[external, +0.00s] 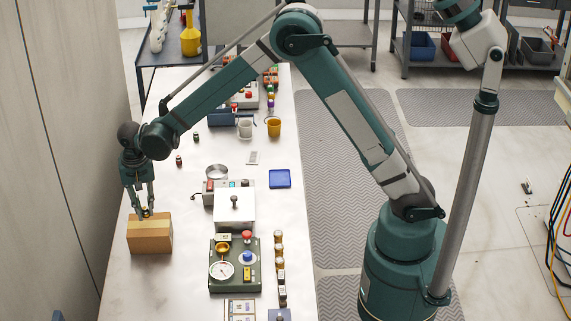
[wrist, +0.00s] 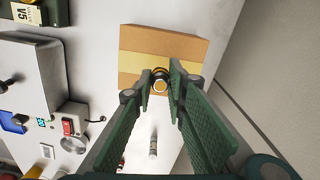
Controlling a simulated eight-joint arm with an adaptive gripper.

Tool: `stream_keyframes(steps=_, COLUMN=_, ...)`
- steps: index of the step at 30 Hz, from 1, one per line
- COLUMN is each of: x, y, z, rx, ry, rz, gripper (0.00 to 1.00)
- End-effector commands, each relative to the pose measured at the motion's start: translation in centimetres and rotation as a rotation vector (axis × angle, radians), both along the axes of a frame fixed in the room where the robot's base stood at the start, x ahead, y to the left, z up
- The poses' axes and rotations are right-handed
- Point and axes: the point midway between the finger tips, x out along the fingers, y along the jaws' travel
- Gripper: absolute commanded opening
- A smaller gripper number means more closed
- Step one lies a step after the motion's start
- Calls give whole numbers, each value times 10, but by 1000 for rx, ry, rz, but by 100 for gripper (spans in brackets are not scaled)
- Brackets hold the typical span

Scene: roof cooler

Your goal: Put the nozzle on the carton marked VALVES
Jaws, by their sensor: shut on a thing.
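A brown cardboard carton (external: 150,236) with a yellow tape strip stands at the left edge of the white bench in the external view. It also shows in the wrist view (wrist: 180,42); no marking on it can be read. My gripper (external: 146,213) points down over the carton's top. In the wrist view its fingers (wrist: 161,83) are shut on the nozzle (wrist: 160,86), a small round brass-coloured piece with a dark rim. The nozzle is over or on the carton's top near one edge; I cannot tell whether it touches.
A white box machine (external: 234,210) and a dark green panel with gauge and buttons (external: 235,264) stand right of the carton. A blue tray (external: 280,179) and small bottles (external: 280,262) lie further right. A wall (external: 60,150) runs close on the left.

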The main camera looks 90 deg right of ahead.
Motion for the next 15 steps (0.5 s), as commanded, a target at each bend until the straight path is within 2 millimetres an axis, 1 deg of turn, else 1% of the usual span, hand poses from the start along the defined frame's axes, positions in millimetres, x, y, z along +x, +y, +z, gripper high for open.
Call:
stream_keyframes(steps=5, x=0, y=0, z=-7, rx=0, ry=0, rz=0, gripper=3)
stream_keyframes(steps=12, x=0, y=0, z=-31, rx=0, ry=0, rz=0, gripper=3)
stream_keyframes(steps=15, x=0, y=0, z=-36, rx=0, ry=0, rz=0, gripper=3)
